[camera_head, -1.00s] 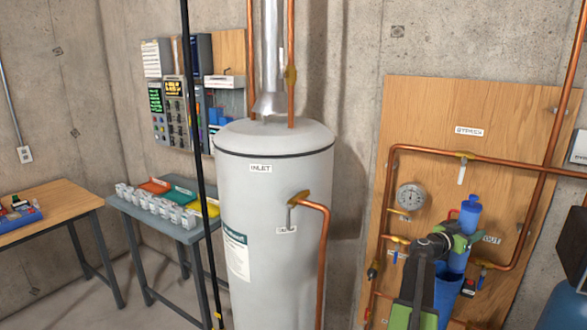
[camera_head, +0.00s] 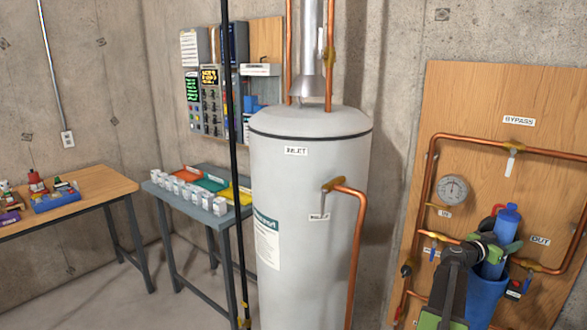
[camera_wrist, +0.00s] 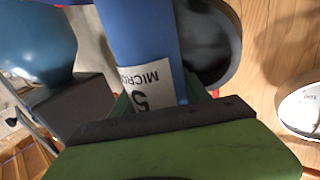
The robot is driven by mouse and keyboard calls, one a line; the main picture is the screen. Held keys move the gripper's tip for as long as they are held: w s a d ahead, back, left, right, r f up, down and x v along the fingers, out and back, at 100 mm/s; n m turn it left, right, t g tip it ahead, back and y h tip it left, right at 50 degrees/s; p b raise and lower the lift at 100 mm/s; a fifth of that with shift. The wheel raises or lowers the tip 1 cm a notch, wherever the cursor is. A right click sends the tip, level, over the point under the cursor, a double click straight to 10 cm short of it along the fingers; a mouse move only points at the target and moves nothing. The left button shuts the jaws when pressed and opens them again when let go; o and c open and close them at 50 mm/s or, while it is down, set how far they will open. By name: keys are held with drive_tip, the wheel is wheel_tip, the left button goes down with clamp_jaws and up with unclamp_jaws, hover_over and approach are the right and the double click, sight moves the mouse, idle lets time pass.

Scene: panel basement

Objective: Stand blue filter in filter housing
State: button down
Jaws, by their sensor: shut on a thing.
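My gripper (camera_head: 494,256) is shut on the filter. The filter's lower end seems at or just inside the housing's mouth; my gripper and arm partly hide this. In the wrist view the filter (camera_wrist: 145,35) shows a white "5 MICRON" label at the green-and-black jaws (camera_wrist: 155,120). A dark round opening with a grey rim (camera_wrist: 232,50) lies beside the filter.
Copper pipes (camera_head: 430,185), a gauge (camera_head: 452,189) and valves surround the housing on the panel (camera_head: 470,90). A red part (camera_head: 497,209) is behind the filter. The water heater (camera_head: 305,190) stands to the left, with a grey table (camera_head: 215,224) and wooden bench (camera_head: 100,192) beyond.

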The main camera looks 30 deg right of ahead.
drive_tip(key=shift+c, duration=2.3)
unclamp_jaws()
drive_tip(key=shift+a, duration=0.35)
drive_tip(key=w+a, duration=0.3)
drive_tip(key=a, duration=1.3)
drive_tip(key=shift+w+a, duration=0.15)
drive_tip(key=shift+a, duration=0.05)
